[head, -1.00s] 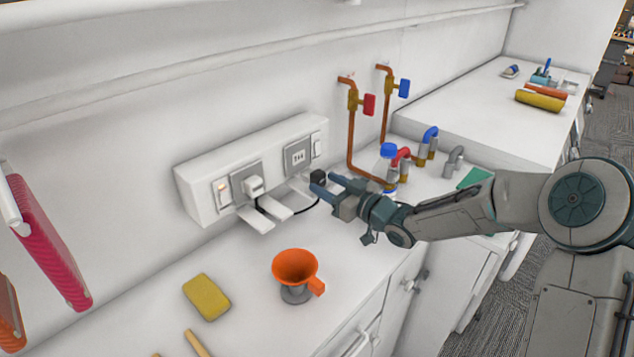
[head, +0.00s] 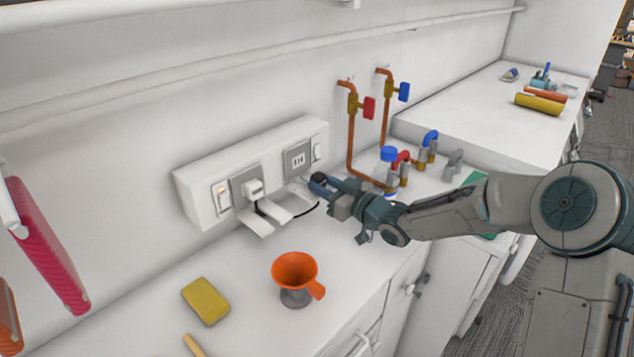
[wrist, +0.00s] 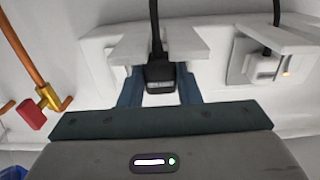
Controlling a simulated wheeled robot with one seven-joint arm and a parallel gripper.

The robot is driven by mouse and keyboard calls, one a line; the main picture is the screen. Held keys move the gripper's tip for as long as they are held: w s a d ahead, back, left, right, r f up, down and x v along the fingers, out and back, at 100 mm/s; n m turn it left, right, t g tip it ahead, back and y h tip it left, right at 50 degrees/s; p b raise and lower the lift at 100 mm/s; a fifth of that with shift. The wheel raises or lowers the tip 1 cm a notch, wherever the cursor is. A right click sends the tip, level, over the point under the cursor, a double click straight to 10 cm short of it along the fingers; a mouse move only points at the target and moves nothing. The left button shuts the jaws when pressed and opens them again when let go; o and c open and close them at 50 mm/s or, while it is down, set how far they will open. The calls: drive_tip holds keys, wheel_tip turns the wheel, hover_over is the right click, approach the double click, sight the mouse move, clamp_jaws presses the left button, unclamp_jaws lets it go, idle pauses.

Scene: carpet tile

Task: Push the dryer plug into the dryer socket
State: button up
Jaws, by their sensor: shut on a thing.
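My gripper (head: 320,184) is shut on a black plug (wrist: 160,76), which I take to be the dryer plug. In the wrist view it sits between the two blue fingers, with its black cable running up out of the frame. In the head view the plug (head: 318,177) is partly hidden by the fingers. The dryer socket appears to be the right-hand slotted outlet (head: 298,158) on the white wall box. It looks empty, and the plug is apart from it, lower and to its right. In the wrist view the outlet's face cannot be made out.
A white plug (head: 254,188) fills the left outlet. Open white flaps (head: 291,203) jut out below the outlets. An orange funnel (head: 296,270) and yellow sponge (head: 206,300) lie in front.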

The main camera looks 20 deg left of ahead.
sight(299, 161)
wheel_tip(299, 161, up, 3)
drive_tip(key=shift+r+p, duration=0.1)
drive_tip(key=shift+p, duration=0.75)
drive_tip(key=shift+a, duration=0.1)
drive_tip(key=shift+b+x, duration=0.45)
drive_tip(key=shift+x, duration=1.4)
drive_tip(key=shift+w+a+b, duration=0.2)
drive_tip(key=shift+a+b, duration=0.2)
drive_tip(key=shift+a, duration=0.1)
idle(1.4)
drive_tip(key=o, duration=1.2)
